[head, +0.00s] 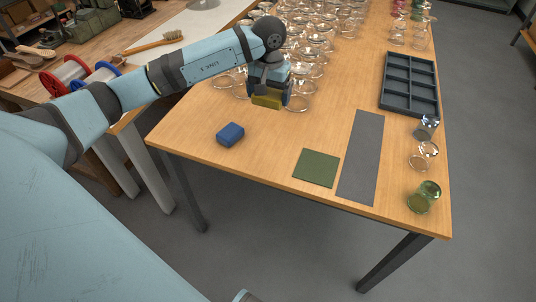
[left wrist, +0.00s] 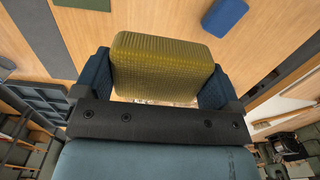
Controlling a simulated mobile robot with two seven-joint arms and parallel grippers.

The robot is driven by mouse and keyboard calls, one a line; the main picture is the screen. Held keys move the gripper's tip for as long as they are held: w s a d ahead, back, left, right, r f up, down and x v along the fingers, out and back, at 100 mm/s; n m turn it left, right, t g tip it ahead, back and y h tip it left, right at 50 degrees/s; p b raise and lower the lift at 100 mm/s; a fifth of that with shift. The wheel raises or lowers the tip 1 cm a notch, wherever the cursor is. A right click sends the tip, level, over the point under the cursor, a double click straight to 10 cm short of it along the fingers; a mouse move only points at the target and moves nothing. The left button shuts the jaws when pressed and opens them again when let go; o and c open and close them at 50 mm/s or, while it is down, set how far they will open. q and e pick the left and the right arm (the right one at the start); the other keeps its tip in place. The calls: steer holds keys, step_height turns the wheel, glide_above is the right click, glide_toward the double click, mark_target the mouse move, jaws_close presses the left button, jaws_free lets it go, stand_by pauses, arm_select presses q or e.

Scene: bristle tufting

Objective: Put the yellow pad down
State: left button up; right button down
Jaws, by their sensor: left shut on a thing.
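The yellow pad (head: 267,101) is held between the fingers of my left gripper (head: 268,99), above the wooden table (head: 215,165) in front of the crowd of clear glasses. In the left wrist view the yellow pad (left wrist: 163,68) fills the space between the two blue fingers, with its textured face showing. The pad appears raised off the table. My left gripper is shut on it.
A blue block (head: 230,134) lies on the table's near left. A green mat (head: 316,168) and a grey strip (head: 362,158) lie to the right. A dark compartment tray (head: 409,84) and several glasses (head: 423,158) line the right side. Clear glasses (head: 312,55) crowd the back.

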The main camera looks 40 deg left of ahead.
arm_select(q)
glide_above(268, 150)
step_height(268, 150, down, 14)
steer(key=shift+f+p, duration=0.2)
steer(key=shift+p, duration=0.15)
step_height(268, 150, down, 5)
steer(key=shift+f, duration=0.15)
steer(key=shift+w, duration=0.1)
arm_select(e)
steer(key=shift+s, duration=0.1)
arm_select(q)
steer(key=shift+f, duration=0.2)
steer(key=o, duration=0.5)
steer(key=shift+r, duration=0.1)
steer(key=shift+o, duration=0.2)
arm_select(e)
steer(key=shift+f, duration=0.1)
